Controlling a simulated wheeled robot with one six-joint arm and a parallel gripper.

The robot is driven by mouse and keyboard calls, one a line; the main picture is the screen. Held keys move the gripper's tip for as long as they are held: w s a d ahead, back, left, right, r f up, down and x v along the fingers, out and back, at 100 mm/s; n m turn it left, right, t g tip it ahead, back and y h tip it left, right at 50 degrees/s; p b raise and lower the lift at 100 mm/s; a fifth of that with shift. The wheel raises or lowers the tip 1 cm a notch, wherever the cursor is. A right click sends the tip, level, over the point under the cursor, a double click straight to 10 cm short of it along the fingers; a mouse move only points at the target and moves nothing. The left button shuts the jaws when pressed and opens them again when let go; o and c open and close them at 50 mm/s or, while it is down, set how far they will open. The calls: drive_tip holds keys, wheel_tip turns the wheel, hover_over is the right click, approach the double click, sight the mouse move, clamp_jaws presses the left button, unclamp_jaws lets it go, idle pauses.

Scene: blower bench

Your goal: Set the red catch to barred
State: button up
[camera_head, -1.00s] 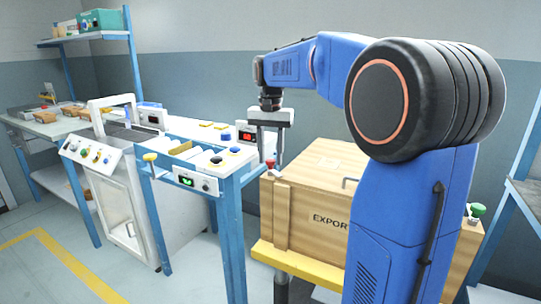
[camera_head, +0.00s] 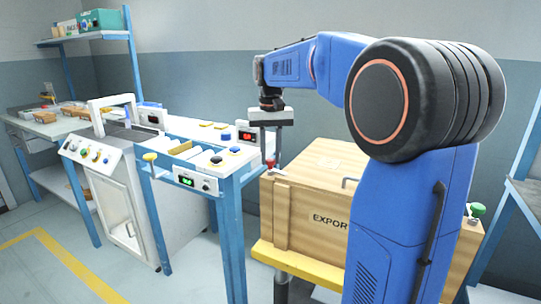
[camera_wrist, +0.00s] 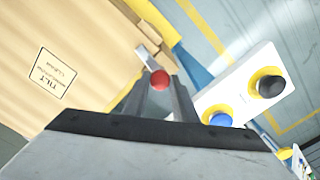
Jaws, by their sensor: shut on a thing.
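The red catch has a round red knob (camera_head: 270,163) at the left front top corner of the wooden crate (camera_head: 310,225) marked EXPORT. In the wrist view the red knob (camera_wrist: 160,80) sits between my two finger ends, with a pale metal part beside it at the crate's edge. My gripper (camera_head: 272,158) points down at the knob with its fingers shut on it; it also shows in the wrist view (camera_wrist: 162,88). The catch's lower part is mostly hidden by the fingers, and I cannot read its setting.
A blue-legged bench (camera_head: 228,178) with buttons and displays stands close to the left of the crate. A green knob (camera_head: 477,210) is at the crate's right end. The crate rests on a yellow-edged support (camera_head: 300,262). The floor in front of the bench is clear.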

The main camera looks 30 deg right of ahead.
sight(271, 160)
drive_tip(key=shift+n, duration=0.9)
drive_tip(key=o, duration=1)
drive_tip(key=shift+o, duration=0.2)
wheel_tip(271, 160, up, 18)
drive_tip(key=shift+f, duration=0.25)
